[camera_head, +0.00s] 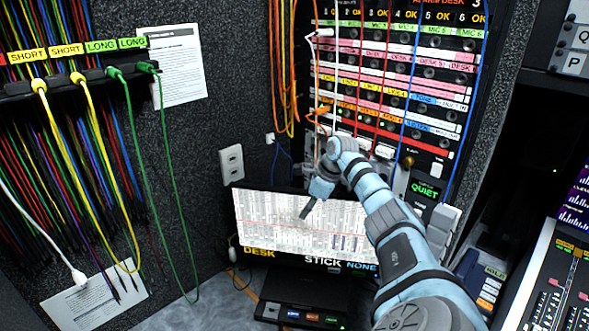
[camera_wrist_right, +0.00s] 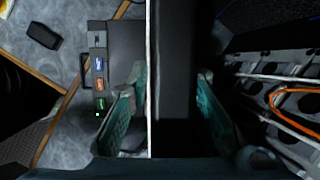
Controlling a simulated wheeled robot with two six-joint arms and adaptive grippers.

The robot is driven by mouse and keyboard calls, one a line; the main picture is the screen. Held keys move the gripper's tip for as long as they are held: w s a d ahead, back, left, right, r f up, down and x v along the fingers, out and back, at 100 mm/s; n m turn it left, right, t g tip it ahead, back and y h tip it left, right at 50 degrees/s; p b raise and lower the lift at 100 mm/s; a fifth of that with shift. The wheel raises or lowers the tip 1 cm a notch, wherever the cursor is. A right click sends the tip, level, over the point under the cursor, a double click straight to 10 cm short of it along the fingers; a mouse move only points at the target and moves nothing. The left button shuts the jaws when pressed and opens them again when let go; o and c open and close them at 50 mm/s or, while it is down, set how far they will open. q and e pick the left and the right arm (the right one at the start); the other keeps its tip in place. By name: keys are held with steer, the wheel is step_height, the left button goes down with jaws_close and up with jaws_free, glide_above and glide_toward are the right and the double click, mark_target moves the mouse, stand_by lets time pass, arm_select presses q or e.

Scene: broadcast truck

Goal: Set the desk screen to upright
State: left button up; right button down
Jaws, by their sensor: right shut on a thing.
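The desk screen (camera_head: 262,228) is lit with a pale grid, with the words DESK, STICK and NONE along its lower edge. Its face shows to the head camera, but I cannot tell exactly how far it leans. My right gripper (camera_head: 308,207) is at the screen's upper edge, its arm covering the upper right part. In the right wrist view the screen (camera_wrist_right: 173,85) is seen edge-on as a thin dark slab between the two fingers of the gripper, which is shut on it. My left gripper is not in view.
A black box (camera_head: 302,315) with small coloured keys sits below the screen. A patch panel (camera_head: 395,85) with cables rises behind my right arm. Yellow and green cables hang at left. A mixing console (camera_head: 562,285) stands at right. Grey floor shows at lower left.

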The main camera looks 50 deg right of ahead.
steer(key=c, duration=1.6)
jaws_free()
steer(key=shift+d+r, duration=0.15)
steer(key=shift+d, duration=0.05)
steer(key=shift+o, duration=0.4)
steer(key=shift+w, duration=0.1)
steer(key=shift+f, duration=0.2)
steer(key=v, duration=1.2)
steer(key=shift+d, duration=0.1)
